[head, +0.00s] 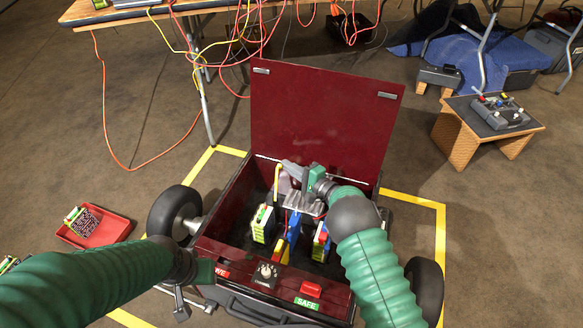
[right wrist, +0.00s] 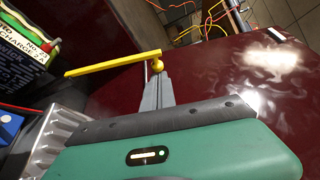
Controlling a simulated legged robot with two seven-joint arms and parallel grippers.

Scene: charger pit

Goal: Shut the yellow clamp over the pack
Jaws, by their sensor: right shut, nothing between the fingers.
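The yellow clamp (head: 277,184) stands as a thin upright bar with a bent top at the back left inside the dark red box. In the right wrist view, the clamp's yellow bar (right wrist: 110,65) runs across the upper left and ends near a yellow ball. My right gripper (head: 286,164) is shut and empty, its grey fingertips at the clamp's top; in the right wrist view they reach the ball, contact unclear. A pack (head: 260,224) stands front left in the box, another pack (head: 321,242) right. My left gripper (head: 204,272) is by the box's front left corner; its fingers are unclear.
The box's lid (head: 325,115) stands open behind my right gripper. The front panel has a knob (head: 267,270) and a red switch (head: 311,289). A red tray (head: 95,230) lies left on the floor. A small wooden table (head: 487,122) stands right. Cables hang behind.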

